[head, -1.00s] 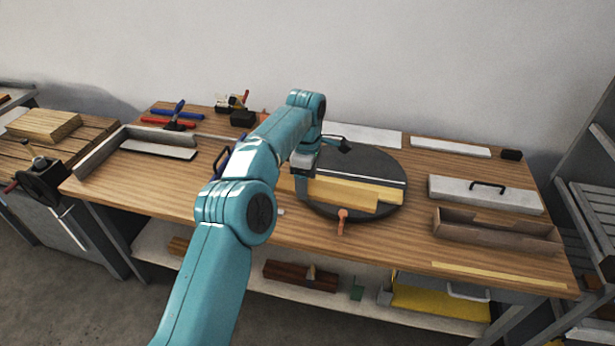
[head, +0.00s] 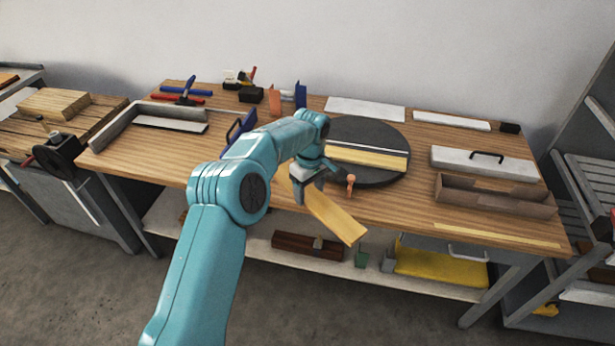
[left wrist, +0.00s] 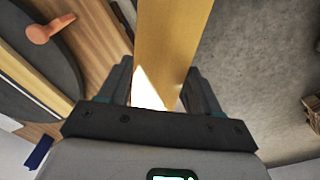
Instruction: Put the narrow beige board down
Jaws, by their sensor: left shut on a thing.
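My left gripper (head: 308,187) is shut on the narrow beige board (head: 336,218), in front of the round dark turntable (head: 375,133). The board slants toward the lower right in the head view, and its near end sticks out past the bench's front edge. In the left wrist view, the board (left wrist: 171,45) runs between the two fingers (left wrist: 163,88), with bench to its left and grey floor to its right. Part of the board is hidden behind the gripper. My right gripper is not in view.
Another beige strip (head: 365,158) lies on the turntable. An orange peg (head: 350,184) stands at its front edge. A wooden trough (head: 494,196) and a white lidded box (head: 484,163) sit at the right. The bench top (head: 150,165) is bare at the left front.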

